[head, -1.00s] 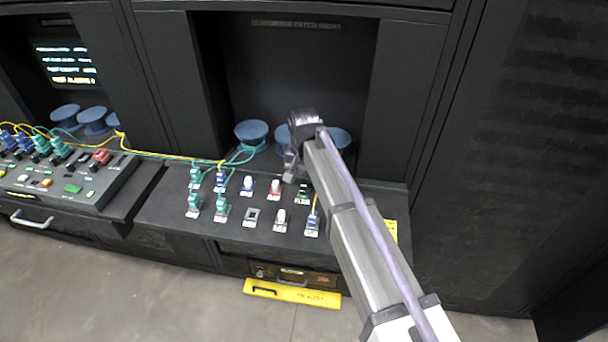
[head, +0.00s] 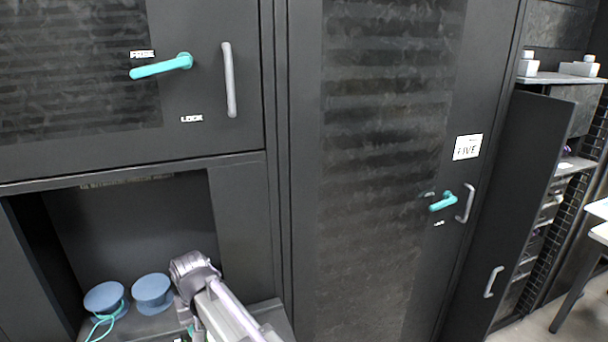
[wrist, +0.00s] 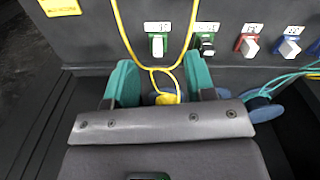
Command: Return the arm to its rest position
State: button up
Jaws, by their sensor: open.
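My arm (head: 235,318) shows at the bottom of the head view, in front of the recess with the blue spools. A yellow cable (wrist: 115,22) loops down and shows between and beyond the fingers. I cannot tell how far it is from them. Nothing is clamped.
Labelled ports on a dark panel (wrist: 90,42) lie beyond the fingers, including a green one (wrist: 158,45) and a red one (wrist: 249,45). Blue spools (head: 152,292) stand left of the arm. Tall black cabinet doors with teal handles (head: 443,202) rise at right. An open door (head: 515,190) stands farther right.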

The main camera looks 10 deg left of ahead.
jog(key=s+d+m, duration=0.3)
jog(key=d+m, duration=0.4)
jog(key=d, duration=4)
jog(key=shift+d, duration=0.2)
